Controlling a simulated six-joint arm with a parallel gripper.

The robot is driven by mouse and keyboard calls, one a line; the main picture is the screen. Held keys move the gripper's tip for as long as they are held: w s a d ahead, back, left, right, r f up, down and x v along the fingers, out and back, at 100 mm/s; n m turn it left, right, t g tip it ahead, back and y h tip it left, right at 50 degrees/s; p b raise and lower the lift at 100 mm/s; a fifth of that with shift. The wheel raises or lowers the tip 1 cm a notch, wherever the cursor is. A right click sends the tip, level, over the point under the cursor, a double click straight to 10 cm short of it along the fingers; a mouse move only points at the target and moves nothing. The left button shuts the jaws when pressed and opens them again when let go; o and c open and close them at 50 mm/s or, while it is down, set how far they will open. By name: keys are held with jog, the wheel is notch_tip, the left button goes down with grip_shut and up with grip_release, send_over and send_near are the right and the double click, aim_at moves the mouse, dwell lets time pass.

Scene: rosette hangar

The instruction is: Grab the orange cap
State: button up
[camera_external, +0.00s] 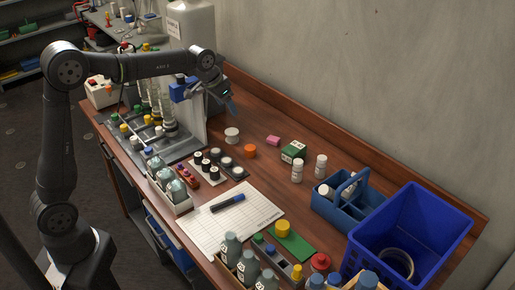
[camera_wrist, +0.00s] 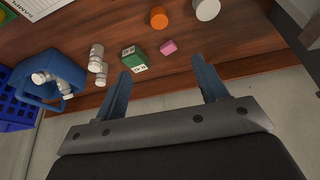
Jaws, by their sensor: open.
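The orange cap (camera_external: 250,151) lies on the wooden bench, just right of a white round lid. In the wrist view the orange cap (camera_wrist: 158,17) is near the top edge, beside the white lid (camera_wrist: 207,9). My gripper (camera_external: 230,107) is raised above the back part of the bench, up and left of the cap.
A pink block (camera_external: 273,140), a green-and-white box (camera_external: 293,152) and white bottles (camera_external: 297,171) stand to the right of the cap. A blue caddy (camera_external: 325,208) and blue bin (camera_external: 405,237) are farther right. A wall runs behind.

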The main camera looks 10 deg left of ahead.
send_over(250, 147)
jog(key=s+a, duration=0.1)
jog(key=a, duration=0.1)
notch_tip(250, 147, down, 18)
jog(key=shift+s+a, duration=0.1)
jog(key=shift+a, duration=0.05)
jog(key=shift+s+d+x, duration=0.15)
jog(key=shift+x, duration=1.35)
jog(key=shift+s+d+x, duration=0.15)
jog(key=shift+x, duration=1.35)
jog(key=c, duration=1)
jog(key=shift+r, duration=0.1)
jog(key=shift+c, duration=0.2)
